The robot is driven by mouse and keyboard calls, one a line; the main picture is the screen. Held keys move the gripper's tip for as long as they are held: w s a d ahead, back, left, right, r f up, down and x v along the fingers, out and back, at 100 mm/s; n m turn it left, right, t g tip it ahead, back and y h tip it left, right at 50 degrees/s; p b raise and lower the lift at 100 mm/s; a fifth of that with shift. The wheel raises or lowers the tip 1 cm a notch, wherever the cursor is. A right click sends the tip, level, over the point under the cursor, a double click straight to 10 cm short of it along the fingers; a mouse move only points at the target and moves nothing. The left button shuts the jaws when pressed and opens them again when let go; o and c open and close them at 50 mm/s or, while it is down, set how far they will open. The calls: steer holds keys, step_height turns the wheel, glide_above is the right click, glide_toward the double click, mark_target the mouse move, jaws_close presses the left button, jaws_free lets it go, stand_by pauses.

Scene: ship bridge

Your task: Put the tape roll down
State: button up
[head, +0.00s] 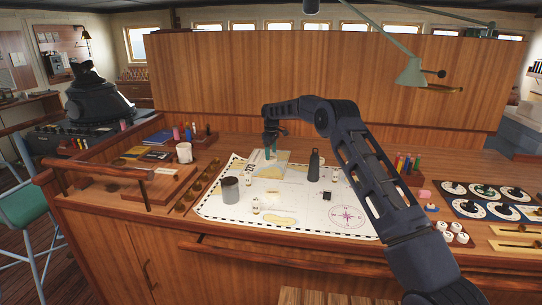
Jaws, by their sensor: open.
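My gripper (271,152) is at the far side of the chart (305,212), pointing down with teal fingers. It is open, low over a pale booklet-like sheet (268,164) at the chart's back edge. I cannot pick out a tape roll for certain. Anything small between or just below the fingers is too small to make out, and whether the fingertips touch the surface cannot be told.
On the chart stand a dark bottle (314,166), a grey cup (230,190) and a small black block (327,196). A white mug (184,152) stands to the left. Dials (484,191) line the right. A wooden partition (320,80) rises behind.

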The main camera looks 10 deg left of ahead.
mark_target(271, 156)
step_height(271, 156, up, 10)
steer(key=shift+r, duration=0.2)
steer(key=shift+w+d, duration=0.1)
steer(key=s+d+r+m+t, duration=0.1)
steer(key=s+d+r+m, duration=0.1)
steer(key=s+d+r, duration=0.4)
steer(key=s+d+r+m, duration=0.1)
steer(key=s+d+r, duration=0.1)
steer(key=d+r, duration=0.6)
steer(key=s+d+r+m+t, duration=0.1)
steer(key=s+d+r+m, duration=0.1)
steer(key=s+d+r, duration=0.5)
steer(key=s+d+r+m+t, duration=0.1)
steer(key=s+d+r+m, duration=0.25)
steer(key=s+d, duration=1.15)
steer(key=s+d+f+m, duration=0.2)
steer(key=s+d+f, duration=0.2)
steer(key=s, duration=0.5)
steer(key=s+d+f+m+t, duration=0.1)
steer(key=s+d+f+m, duration=0.2)
steer(key=s+d, duration=0.3)
steer(key=s+d+f+m, duration=0.2)
steer(key=s+d+f, duration=0.3)
steer(key=s, duration=0.7)
steer(key=shift+d+f+m+t, duration=0.15)
steer(key=shift+f+m+t, duration=0.2)
steer(key=shift+t, duration=0.05)
steer(key=shift+o, duration=0.5)
